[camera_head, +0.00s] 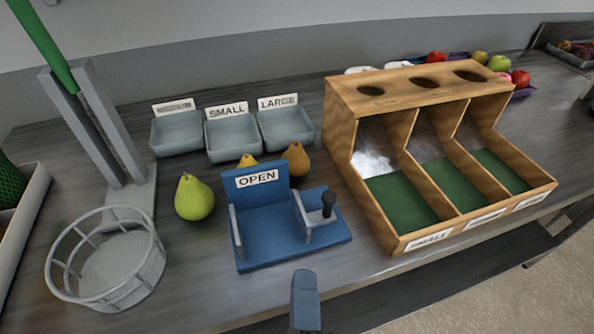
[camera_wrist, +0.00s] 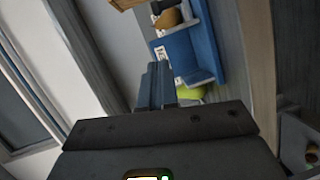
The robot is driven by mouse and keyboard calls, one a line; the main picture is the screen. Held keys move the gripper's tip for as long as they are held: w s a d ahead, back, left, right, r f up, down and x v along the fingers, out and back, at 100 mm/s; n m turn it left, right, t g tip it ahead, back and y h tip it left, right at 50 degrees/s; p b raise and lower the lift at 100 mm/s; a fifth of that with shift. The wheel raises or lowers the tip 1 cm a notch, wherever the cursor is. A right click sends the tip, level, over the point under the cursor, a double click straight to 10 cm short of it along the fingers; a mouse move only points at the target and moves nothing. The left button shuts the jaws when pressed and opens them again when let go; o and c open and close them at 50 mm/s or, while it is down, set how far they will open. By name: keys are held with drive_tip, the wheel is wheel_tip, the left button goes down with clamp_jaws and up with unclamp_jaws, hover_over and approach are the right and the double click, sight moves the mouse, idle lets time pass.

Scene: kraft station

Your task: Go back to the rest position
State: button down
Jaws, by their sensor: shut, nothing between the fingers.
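My gripper (camera_head: 305,290) shows at the bottom middle of the head view, in front of the table's front edge. It is shut and empty. In the wrist view its fingers (camera_wrist: 157,85) are together and point toward the blue fixture (camera_wrist: 190,52). In the head view the blue fixture (camera_head: 275,238), with an "OPEN" label and a black knob, stands on the table beyond my gripper, apart from it.
Grey trays (camera_head: 232,138), a wooden three-bay bin (camera_head: 395,233) and a round grey basket (camera_head: 155,262) occupy the table (camera_head: 375,275). Its front strip is mostly clear.

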drive_tip(key=s+d+f+m+g+y, duration=0.3)
drive_tip(key=s+d+f+m, duration=0.2)
drive_tip(key=s+d+f, duration=0.5)
drive_tip(key=s+d+r+m+t+h, duration=0.1)
drive_tip(key=s+d+r+m+h, duration=0.1)
drive_tip(key=s+d+r+m, duration=0.5)
drive_tip(key=s+d+m, duration=0.1)
drive_tip(key=d+m, duration=0.2)
drive_tip(key=shift+s+r+m+t, duration=0.15)
drive_tip(key=shift+s+m+t, duration=0.15)
drive_tip(key=shift+s+m, duration=0.1)
